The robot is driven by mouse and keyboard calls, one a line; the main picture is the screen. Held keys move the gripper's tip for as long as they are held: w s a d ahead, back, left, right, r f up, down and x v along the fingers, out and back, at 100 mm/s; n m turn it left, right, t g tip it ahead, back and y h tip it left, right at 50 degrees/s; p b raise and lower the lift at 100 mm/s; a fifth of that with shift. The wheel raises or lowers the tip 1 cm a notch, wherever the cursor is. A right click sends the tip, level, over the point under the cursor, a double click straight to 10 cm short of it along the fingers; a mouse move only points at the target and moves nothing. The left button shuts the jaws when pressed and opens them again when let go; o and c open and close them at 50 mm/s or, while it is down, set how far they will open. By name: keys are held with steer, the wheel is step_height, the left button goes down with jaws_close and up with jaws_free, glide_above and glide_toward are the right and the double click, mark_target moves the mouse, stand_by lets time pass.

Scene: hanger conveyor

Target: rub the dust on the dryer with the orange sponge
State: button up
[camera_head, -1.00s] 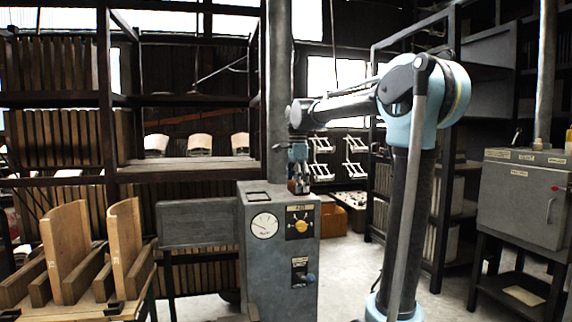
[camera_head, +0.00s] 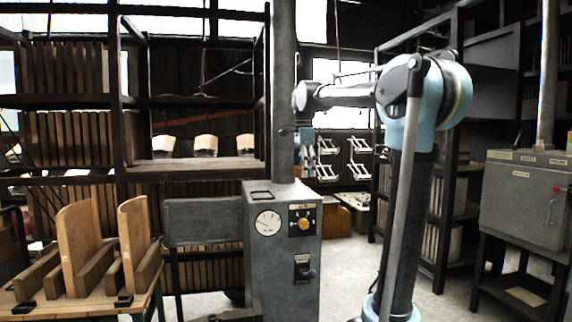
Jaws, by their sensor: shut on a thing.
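My gripper (camera_head: 307,168) hangs small and far off at the end of my arm, behind and above the right part of a grey machine's top. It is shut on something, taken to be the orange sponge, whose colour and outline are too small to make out. The grey machine (camera_head: 262,268), with a round gauge and two knob panels, stands at centre; it may be the dryer, but I cannot read its label. Another grey labelled cabinet (camera_head: 522,205) stands on legs at the right. No dust can be made out on either. Whether the gripper touches anything is unclear.
A wooden stand with upright boards (camera_head: 78,240) is at the left. A dark rack (camera_head: 190,168) with pale curved pieces stands behind. A vertical pipe (camera_head: 284,90) rises behind the machine, close to my gripper.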

steer(key=shift+r, duration=1.1)
